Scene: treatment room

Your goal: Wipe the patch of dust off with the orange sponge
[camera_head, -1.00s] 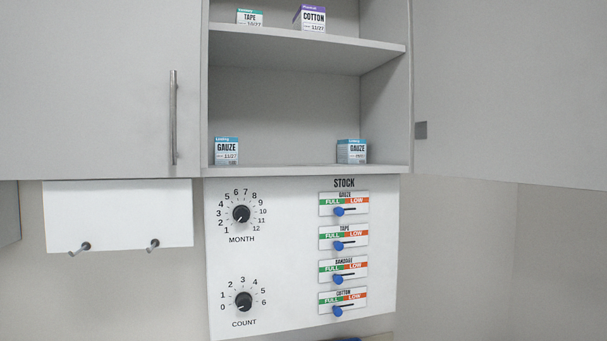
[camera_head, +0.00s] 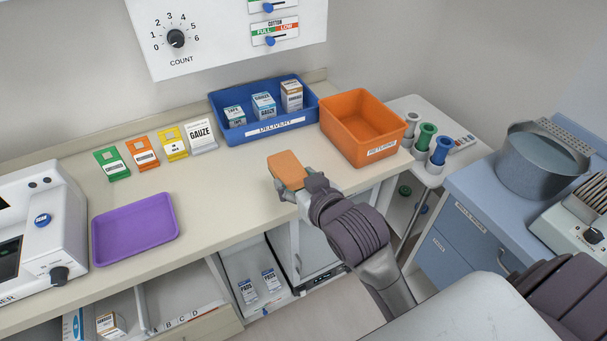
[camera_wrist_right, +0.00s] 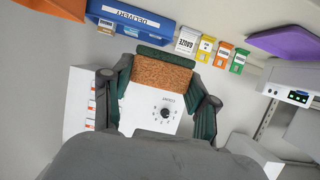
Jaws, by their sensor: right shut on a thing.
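The orange sponge (camera_head: 287,169) is in my right gripper (camera_head: 292,187), held above the front part of the counter (camera_head: 225,190). In the right wrist view the sponge (camera_wrist_right: 158,76) shows a speckled orange-brown body and a dark green layer, with the fingers of my right gripper (camera_wrist_right: 160,88) shut on its two sides. I cannot make out a patch of dust in either view. My left gripper is not in view.
A blue delivery bin (camera_head: 262,127) with several boxes and an orange bin (camera_head: 362,128) stand behind the sponge. A purple tray (camera_head: 135,228) lies to the left, beside a white machine (camera_head: 40,235). Several coloured cards line the back. The counter's middle is clear.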

